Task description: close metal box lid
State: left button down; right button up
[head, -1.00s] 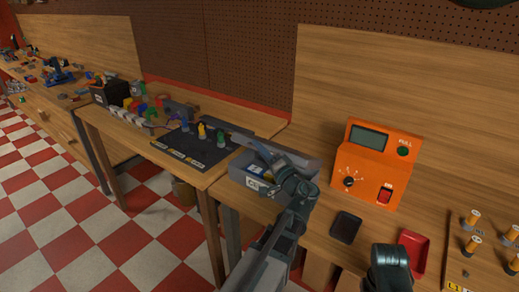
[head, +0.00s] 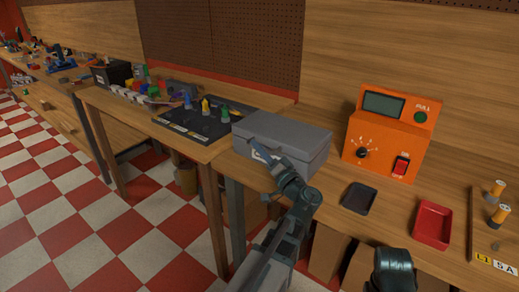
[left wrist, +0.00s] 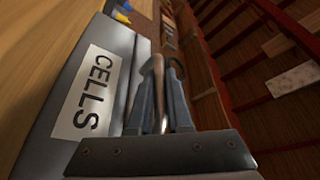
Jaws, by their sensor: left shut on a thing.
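The grey metal box (head: 300,160) stands on the wooden bench in the head view. Its lid (head: 285,132) lies down over the top and looks closed. My left gripper (head: 256,150) is at the front left of the box, by the lid's front edge. In the left wrist view its fingers (left wrist: 160,70) are close together beside the box wall with the white CELLS label (left wrist: 88,92). My right gripper is not in view.
An orange meter (head: 386,132) stands right of the box. A black tray (head: 359,198) and a red tray (head: 433,225) lie in front of it. A dark board (head: 195,128) with coloured pieces lies to the left. Part of my right arm shows at the bottom.

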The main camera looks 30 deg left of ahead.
pick_arm(q)
jog(key=shift+f, duration=0.25)
jog(key=c, duration=0.8)
grip_release()
jog(key=shift+c, duration=0.2)
jog(key=b+v, duration=0.1)
jog(key=v, duration=0.4)
jog(key=shift+f+b, duration=0.15)
jog(key=shift+b, duration=0.25)
jog(key=s+d, duration=0.4)
jog(key=d, duration=0.7)
jog(key=shift+s, duration=0.25)
jog(key=shift+d, duration=0.1)
